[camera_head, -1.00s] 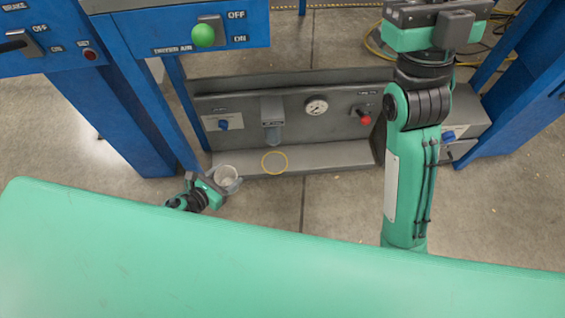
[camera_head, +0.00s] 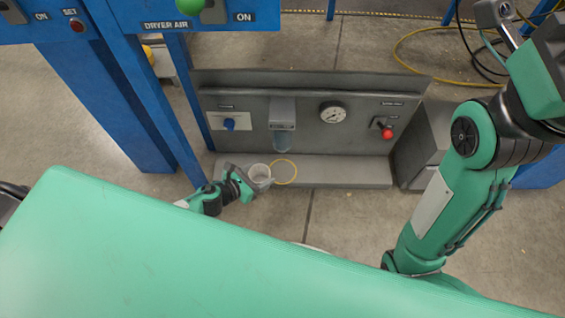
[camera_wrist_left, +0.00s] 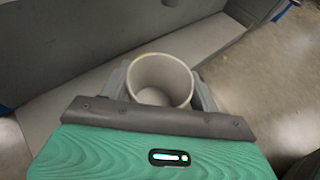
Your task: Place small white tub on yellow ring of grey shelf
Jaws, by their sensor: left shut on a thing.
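The small white tub (camera_head: 260,172) is upright in my left gripper (camera_head: 262,180), just left of the yellow ring. In the left wrist view the tub (camera_wrist_left: 160,80) sits between the two grey fingers (camera_wrist_left: 160,90), its open mouth facing up. The yellow ring (camera_head: 284,171) is a thin circle on the ledge of the grey shelf (camera_head: 345,172). The tub's edge overlaps the ring's left side in the head view; I cannot tell the height gap.
The shelf's back panel carries a blue knob (camera_head: 230,124), a clear-bowled unit (camera_head: 283,125), a gauge (camera_head: 333,113) and a red knob (camera_head: 387,132). A blue post (camera_head: 165,110) stands left. The ledge right of the ring is clear.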

